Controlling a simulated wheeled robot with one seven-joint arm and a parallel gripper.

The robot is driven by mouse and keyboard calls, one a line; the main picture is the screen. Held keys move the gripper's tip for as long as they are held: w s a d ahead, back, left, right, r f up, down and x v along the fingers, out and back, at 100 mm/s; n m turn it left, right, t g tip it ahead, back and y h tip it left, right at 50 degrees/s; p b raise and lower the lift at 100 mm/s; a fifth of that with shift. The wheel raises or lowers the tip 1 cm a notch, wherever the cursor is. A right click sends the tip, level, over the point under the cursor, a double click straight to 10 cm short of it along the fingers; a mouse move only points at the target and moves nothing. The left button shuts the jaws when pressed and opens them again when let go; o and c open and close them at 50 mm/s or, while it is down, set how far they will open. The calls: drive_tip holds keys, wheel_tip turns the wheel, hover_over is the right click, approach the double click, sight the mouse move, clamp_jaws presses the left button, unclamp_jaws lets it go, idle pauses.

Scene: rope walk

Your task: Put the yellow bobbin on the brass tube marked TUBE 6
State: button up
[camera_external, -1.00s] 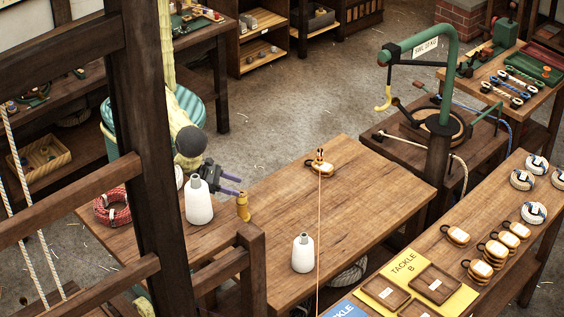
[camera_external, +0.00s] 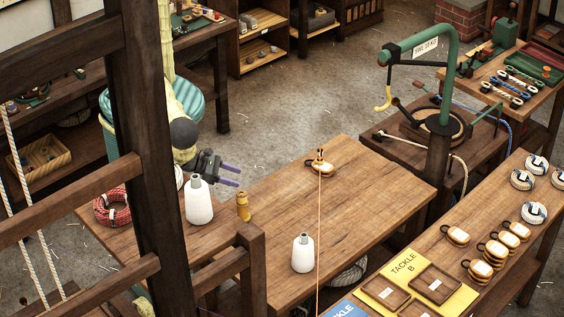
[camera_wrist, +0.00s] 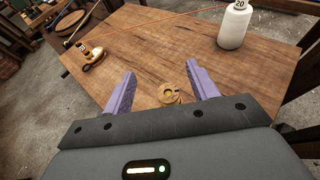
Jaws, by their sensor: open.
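A small yellow-gold bobbin (camera_external: 242,207) stands upright on the wooden table beside a white cone. In the wrist view the bobbin (camera_wrist: 169,94) is seen from above, between my two purple fingers and apart from them. My gripper (camera_external: 237,177) is open and empty, above and slightly left of the bobbin in the external view. Its fingers also show in the wrist view (camera_wrist: 161,70). I cannot make out a brass tube marked TUBE 6 in either view.
One white cone (camera_external: 198,205) stands close to my gripper, another (camera_external: 303,254) near the table's front edge. A wooden block (camera_external: 319,168) has an orange line running from it. A red rope coil (camera_external: 113,207) lies left. Dark posts stand in front. The table's middle is clear.

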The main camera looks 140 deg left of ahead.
drive_tip(key=w+d+r+n+g+h, duration=0.45)
drive_tip(key=d+r+n+h, duration=0.4)
drive_tip(key=n, duration=0.95)
drive_tip(key=s+r+n+g, duration=0.1)
drive_tip(key=s+r+n, duration=0.3)
drive_tip(key=r, duration=0.3)
drive_tip(key=s+d+r+n+g+h, duration=0.1)
drive_tip(key=s+r+n, duration=0.2)
drive_tip(key=r+n, duration=0.2)
drive_tip(key=v, duration=0.3)
drive_tip(key=shift+r, duration=0.15)
drive_tip(key=shift+w+g, duration=0.1)
drive_tip(key=shift+g, duration=0.15)
